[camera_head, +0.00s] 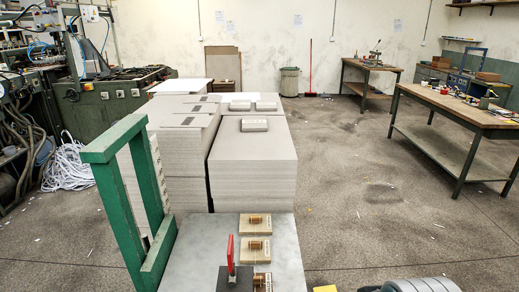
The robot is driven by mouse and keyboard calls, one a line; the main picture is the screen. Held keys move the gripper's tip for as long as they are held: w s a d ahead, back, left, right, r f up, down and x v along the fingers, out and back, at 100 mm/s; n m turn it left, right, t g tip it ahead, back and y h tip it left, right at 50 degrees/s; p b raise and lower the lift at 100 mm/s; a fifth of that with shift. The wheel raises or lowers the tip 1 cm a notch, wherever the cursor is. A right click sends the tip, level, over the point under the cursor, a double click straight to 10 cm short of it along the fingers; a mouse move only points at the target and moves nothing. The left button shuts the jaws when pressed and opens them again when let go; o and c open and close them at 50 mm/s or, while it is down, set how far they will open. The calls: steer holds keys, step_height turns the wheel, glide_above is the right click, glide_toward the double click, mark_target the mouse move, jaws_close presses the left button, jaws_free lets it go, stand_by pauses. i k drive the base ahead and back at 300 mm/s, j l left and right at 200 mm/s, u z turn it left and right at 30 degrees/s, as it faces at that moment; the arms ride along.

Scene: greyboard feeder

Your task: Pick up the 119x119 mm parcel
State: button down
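No parcel shows a readable size, so I cannot tell which one measures 119x119 mm. A small wrapped grey-white parcel (254,124) with dark print lies on the nearer greyboard stack (252,165). Two similar parcels, a left one (240,105) and a right one (266,106), lie side by side farther back. In the foreground, a far tan block (246,232) and a nearer tan block (245,256) with copper-coloured pieces on top lie on a grey plate (195,260). My gripper is not in view.
A green frame (103,172) rises at the plate's left. A red upright piece (230,255) stands on a dark block (234,281) at the plate's front. Machines (110,85) stand left; a workbench (455,108) stands right. Open floor (365,185) lies between stack and workbench.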

mark_target(255, 251)
steer(key=i+l+u, duration=0.1)
steer(key=l+u, duration=0.2)
steer(key=l, duration=0.2)
steer(key=l+u, duration=0.3)
steer(key=l, duration=0.2)
steer(key=i+l+u, duration=0.75)
steer(key=l+u, duration=0.15)
